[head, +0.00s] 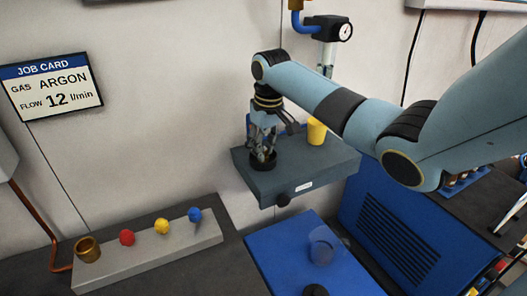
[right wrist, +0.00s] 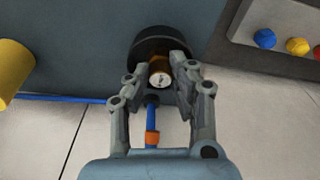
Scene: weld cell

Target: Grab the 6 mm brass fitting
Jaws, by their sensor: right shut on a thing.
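My right gripper (head: 263,155) reaches down to a black round cup (head: 258,166) on top of the dark grey box. In the right wrist view, the fingers of my right gripper (right wrist: 160,82) are closed around a small brass-coloured fitting (right wrist: 160,77). Its pale end face carries a dark mark too small to read. The black cup (right wrist: 157,38) is right behind the fitting; I cannot tell whether the fitting still touches it. In the head view the fingers hide the fitting. My left gripper is not in view.
A yellow cylinder (head: 316,131) stands beside the gripper on the grey box (head: 300,165). A grey rack (head: 150,252) at left holds a brass cup (head: 88,249) and red, yellow and blue balls. A job card (head: 53,85) hangs on the wall. A blue panel (head: 310,262) lies in front.

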